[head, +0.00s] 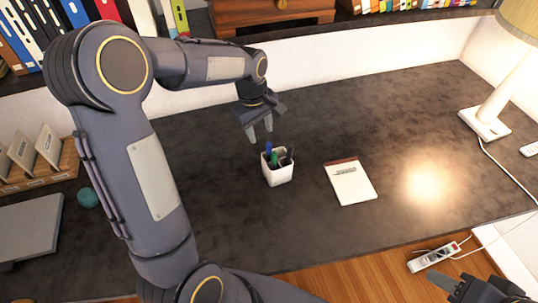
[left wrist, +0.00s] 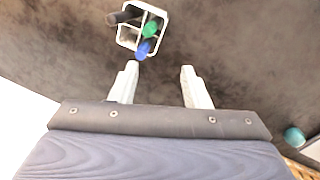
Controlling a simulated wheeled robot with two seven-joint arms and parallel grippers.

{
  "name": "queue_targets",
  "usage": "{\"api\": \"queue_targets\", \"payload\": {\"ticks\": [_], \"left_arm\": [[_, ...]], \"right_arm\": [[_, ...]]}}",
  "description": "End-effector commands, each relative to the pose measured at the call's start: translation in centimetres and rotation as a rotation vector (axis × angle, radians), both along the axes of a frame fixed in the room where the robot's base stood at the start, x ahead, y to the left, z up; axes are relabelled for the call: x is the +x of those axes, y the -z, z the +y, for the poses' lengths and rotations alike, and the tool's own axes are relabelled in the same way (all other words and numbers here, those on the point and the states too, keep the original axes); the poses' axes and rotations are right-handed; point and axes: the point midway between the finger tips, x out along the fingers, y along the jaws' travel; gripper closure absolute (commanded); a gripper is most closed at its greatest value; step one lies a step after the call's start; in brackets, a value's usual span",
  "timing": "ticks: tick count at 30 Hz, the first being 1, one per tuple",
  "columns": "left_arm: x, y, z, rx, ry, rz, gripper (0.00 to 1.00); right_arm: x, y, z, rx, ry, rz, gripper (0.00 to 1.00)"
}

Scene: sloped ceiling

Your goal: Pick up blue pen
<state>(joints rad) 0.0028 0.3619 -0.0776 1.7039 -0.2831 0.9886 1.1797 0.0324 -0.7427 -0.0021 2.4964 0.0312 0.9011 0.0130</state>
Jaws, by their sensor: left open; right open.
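The blue pen (head: 268,148) stands in a white square pen cup (head: 278,174) on the dark desk, with a green pen (head: 276,158) and a dark one beside it. In the left wrist view the blue pen (left wrist: 143,48) leans at the near edge of the divided cup (left wrist: 124,41). My left gripper (head: 260,136) is open and empty, just above and behind the cup; its fingers (left wrist: 160,82) point toward the cup and are apart from the pen. My right gripper (head: 482,290) is at the lower right corner, far from the cup, open, partly cut off by the frame.
A notepad (head: 350,183) lies right of the cup. A lamp (head: 487,122) and a power strip (head: 434,256) are at the right. A teal ball (head: 88,198) and a grey laptop-like slab (head: 28,236) are at the left. A wooden box (head: 270,12) stands on the back shelf.

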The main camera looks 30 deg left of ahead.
Motion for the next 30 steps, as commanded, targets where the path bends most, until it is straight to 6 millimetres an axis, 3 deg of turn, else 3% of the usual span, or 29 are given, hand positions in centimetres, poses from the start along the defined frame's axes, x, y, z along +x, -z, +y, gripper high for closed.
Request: {"api": "queue_targets", "payload": {"ticks": [3,7,20,27,30], "left_arm": [[2.8,3.0,-0.1,0.038,-0.110,0.058,0.58],[4.2,4.8,-0.1,0.064,-0.182,0.083,0.58],[4.5,9.2,-0.2,0.070,-0.203,0.091,0.58],[4.5,12.8,-0.4,0.070,-0.204,0.091,0.58],[4.6,13.3,-0.5,0.069,-0.203,0.089,0.58]], "right_arm": [[0.0,-0.2,0.0,0.000,0.000,0.000,0.58],[0.0,-0.3,0.0,0.000,0.000,0.000,0.58],[0.0,2.3,0.0,0.000,0.000,0.000,0.58],[0.0,4.6,0.0,0.000,0.000,0.000,0.58],[0.0,4.7,0.0,0.000,0.000,0.000,0.58]]}}
